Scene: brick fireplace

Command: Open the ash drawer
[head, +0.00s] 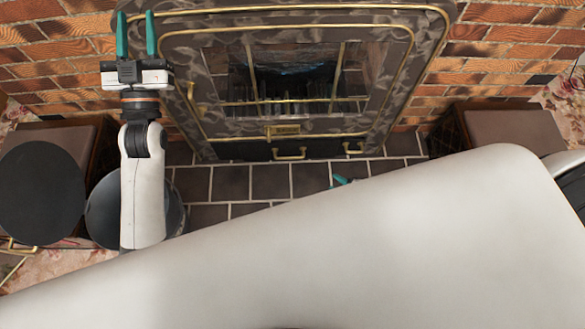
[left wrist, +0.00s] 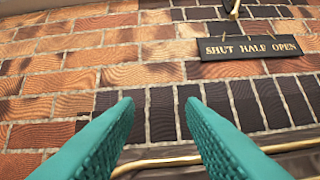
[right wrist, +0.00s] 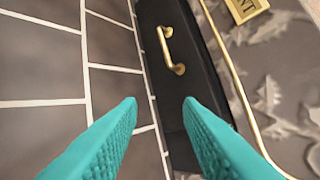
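The ash drawer is a black front (head: 240,154) low at the fireplace's base, with a brass handle (head: 289,154). In the right wrist view the drawer front (right wrist: 190,95) runs along the tiles, and its handle (right wrist: 170,52) lies beyond the fingertips, apart from them. The drawer looks closed. My right gripper (right wrist: 160,103) is open and empty near the drawer. In the head view only a teal fingertip (head: 343,181) shows; my white arm hides the rest. My left gripper (head: 135,35) is open and empty, raised at the fireplace's left; its fingers face brick in the left wrist view (left wrist: 158,105).
The fireplace has a glass door (head: 290,75) with brass trim. A second brass handle (head: 353,148) is at the lower right. Dark tiles (head: 230,183) form the hearth. A round dark object (head: 40,193) stands at left. A "SHUT HALF OPEN" plaque (left wrist: 250,57) is on the bricks.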

